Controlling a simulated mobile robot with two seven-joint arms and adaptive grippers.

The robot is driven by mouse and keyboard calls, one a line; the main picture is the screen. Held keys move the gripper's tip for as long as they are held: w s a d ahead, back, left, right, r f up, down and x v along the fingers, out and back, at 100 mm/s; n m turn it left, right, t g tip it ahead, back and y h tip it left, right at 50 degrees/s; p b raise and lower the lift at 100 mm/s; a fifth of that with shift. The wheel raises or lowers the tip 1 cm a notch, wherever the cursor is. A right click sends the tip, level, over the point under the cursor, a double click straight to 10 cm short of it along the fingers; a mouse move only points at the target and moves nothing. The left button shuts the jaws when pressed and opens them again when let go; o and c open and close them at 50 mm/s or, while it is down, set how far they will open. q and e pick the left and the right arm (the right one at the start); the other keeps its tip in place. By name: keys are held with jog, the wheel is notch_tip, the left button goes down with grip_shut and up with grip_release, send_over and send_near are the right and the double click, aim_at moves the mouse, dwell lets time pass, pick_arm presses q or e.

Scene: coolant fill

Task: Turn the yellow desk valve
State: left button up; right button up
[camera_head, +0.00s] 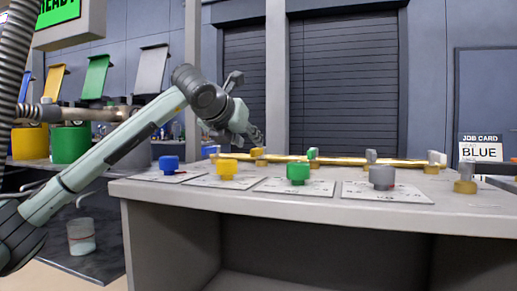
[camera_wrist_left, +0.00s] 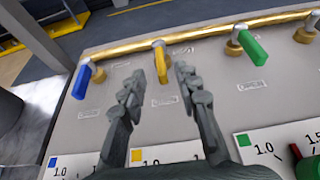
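The yellow desk valve (camera_wrist_left: 160,62) has a flat yellow handle on a brass pipe (camera_wrist_left: 200,33) along the desk. It also shows in the head view (camera_head: 258,153), just below my left gripper (camera_head: 257,137). In the left wrist view my left gripper (camera_wrist_left: 160,72) is open, its two dark fingers apart. The yellow handle appears in the gap between the fingertips; I cannot tell whether it is within their reach. No contact is visible. My right gripper is not in view.
A blue valve handle (camera_wrist_left: 82,80) and a green one (camera_wrist_left: 252,47) flank the yellow valve. Blue (camera_head: 169,163), yellow (camera_head: 227,169), green (camera_head: 298,173) and grey (camera_head: 381,177) knobs stand on the desk's (camera_head: 330,208) near side. A job card (camera_head: 481,150) reads BLUE.

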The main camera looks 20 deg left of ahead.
pick_arm(q)
jog(key=x, duration=0.6)
jog(key=shift+f, duration=0.15)
jog(key=shift+c, duration=0.3)
grip_shut()
